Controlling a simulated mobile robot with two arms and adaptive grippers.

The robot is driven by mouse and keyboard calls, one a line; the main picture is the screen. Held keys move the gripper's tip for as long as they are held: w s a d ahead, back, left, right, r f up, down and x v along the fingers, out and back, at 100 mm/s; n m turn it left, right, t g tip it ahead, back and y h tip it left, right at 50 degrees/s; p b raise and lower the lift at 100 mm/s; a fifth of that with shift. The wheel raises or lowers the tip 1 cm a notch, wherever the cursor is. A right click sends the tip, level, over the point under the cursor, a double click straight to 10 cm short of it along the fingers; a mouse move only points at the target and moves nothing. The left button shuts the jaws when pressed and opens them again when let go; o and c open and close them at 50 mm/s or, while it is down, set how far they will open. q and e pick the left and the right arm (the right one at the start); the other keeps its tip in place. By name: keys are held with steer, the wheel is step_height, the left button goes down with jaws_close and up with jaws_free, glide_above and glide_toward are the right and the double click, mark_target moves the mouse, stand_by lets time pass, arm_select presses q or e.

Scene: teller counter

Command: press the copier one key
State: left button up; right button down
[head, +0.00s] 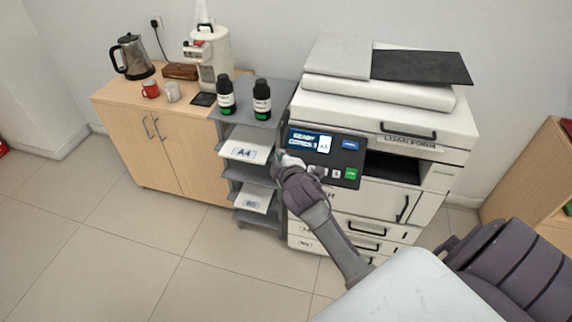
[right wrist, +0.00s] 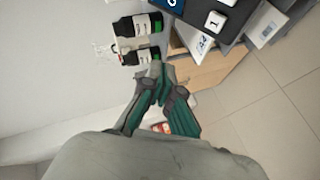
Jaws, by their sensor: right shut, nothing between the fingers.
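The copier (head: 385,130) stands against the wall, with a dark control panel (head: 345,160) tilted on its front left. My right gripper (head: 282,157) is shut and empty, at the left end of the panel, covering part of its key row. In the head view I cannot make out the one key behind the gripper. In the right wrist view, a white key marked 1 (right wrist: 215,21) shows on the dark panel, up and right of the shut fingertips (right wrist: 157,70). The fingertips look apart from that key. My left gripper is not in view.
A grey shelf rack (head: 284,92) with paper packs stands left of the copier, with two black bottles (head: 262,100) on top. A wooden cabinet (head: 180,150) holds a kettle (head: 133,57), mugs and a coffee machine (head: 208,58). The tiled floor in front is clear.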

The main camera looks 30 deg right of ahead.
steer(key=w+d+f+b, duration=0.3)
steer(key=f+b, duration=0.4)
steer(key=shift+d+f+b, duration=0.25)
steer(key=shift+b, duration=0.1)
steer(key=shift+f, duration=0.15)
stand_by(1.2)
steer(key=shift+w+d+f, duration=0.15)
steer(key=shift+w+d+f+b, duration=0.15)
steer(key=shift+f+b, duration=0.2)
steer(key=shift+f, duration=0.1)
stand_by(0.8)
steer(key=shift+r, duration=0.1)
steer(key=shift+s+a+r+p, duration=0.25)
steer(key=shift+r+p, duration=0.4)
steer(key=shift+p, duration=0.35)
steer(key=shift+s+a, duration=0.1)
